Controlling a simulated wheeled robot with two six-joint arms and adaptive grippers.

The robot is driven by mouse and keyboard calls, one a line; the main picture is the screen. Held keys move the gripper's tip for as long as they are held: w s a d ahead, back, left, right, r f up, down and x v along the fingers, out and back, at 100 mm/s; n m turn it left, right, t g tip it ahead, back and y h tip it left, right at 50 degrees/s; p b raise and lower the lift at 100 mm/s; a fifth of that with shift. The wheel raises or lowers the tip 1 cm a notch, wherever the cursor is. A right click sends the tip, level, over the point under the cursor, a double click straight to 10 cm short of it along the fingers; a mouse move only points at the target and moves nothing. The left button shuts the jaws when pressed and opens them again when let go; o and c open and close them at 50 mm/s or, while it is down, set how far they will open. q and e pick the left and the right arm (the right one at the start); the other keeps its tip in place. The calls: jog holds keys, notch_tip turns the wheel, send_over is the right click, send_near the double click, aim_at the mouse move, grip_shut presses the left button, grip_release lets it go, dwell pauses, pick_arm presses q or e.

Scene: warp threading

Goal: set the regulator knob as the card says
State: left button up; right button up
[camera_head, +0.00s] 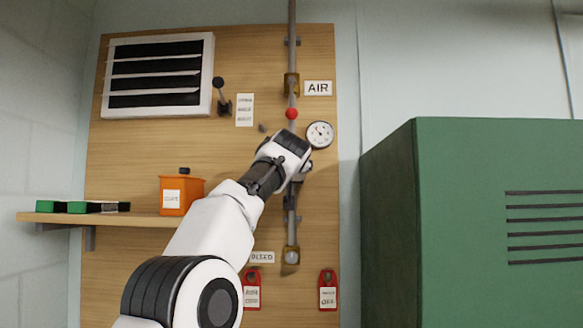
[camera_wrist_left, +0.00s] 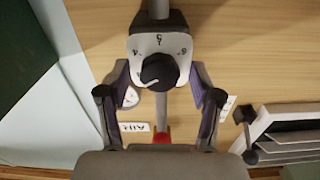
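The regulator knob (camera_wrist_left: 158,72) is black and round, on a pale plate marked 4, 5 and 6, in the left wrist view. A small light mark shows at its lower left edge. My left gripper (camera_wrist_left: 159,68) is open, with one finger on each side of the knob and gaps between fingers and knob. In the head view my left arm reaches up to the pipe, and the wrist hides the knob. A white card (camera_head: 245,109) hangs on the board by the vent; its lettering is too small to read. My right gripper is in neither view.
The vertical pipe (camera_head: 291,60) carries a red-tipped part (camera_head: 292,113) beside a round gauge (camera_head: 320,134) and the AIR sign (camera_head: 318,88). A shelf (camera_head: 140,219) holds an orange box (camera_head: 180,192). Red tags (camera_head: 328,290) hang below. A green cabinet (camera_head: 450,220) stands at right.

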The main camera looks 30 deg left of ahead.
pick_arm(q)
jog(key=shift+s, duration=0.1)
jog(key=v, duration=0.7)
jog(key=shift+d, duration=0.2)
jog(key=shift+a+f, duration=0.1)
jog(key=shift+s, duration=0.1)
